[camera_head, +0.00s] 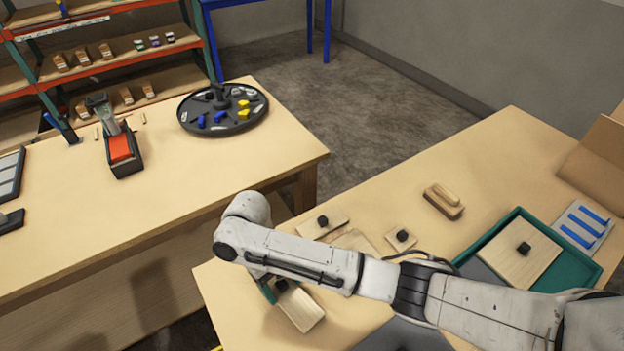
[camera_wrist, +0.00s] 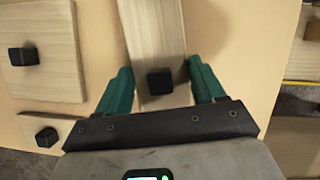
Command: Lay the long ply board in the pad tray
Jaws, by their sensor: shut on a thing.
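The long ply board (camera_head: 303,308), a pale narrow plank with a black knob, is at the near left part of the right table. My gripper (camera_wrist: 160,75) is shut across its two long sides, with a green finger on each side and the knob between them. The board shows in the wrist view too (camera_wrist: 153,35). In the head view my arm hides most of the gripper, and I cannot tell whether the board is lifted. The green pad tray (camera_head: 582,273) is at the right. A wide knobbed board (camera_head: 518,262) lies in it, with grey pad showing at its left.
Smaller knobbed boards (camera_head: 319,222) and (camera_head: 400,238) lie behind my arm. A wooden block (camera_head: 443,201) lies farther back. A panel with blue bars (camera_head: 584,226) and a cardboard box (camera_head: 598,165) are beyond the tray. The left table (camera_head: 190,180) stands across a gap.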

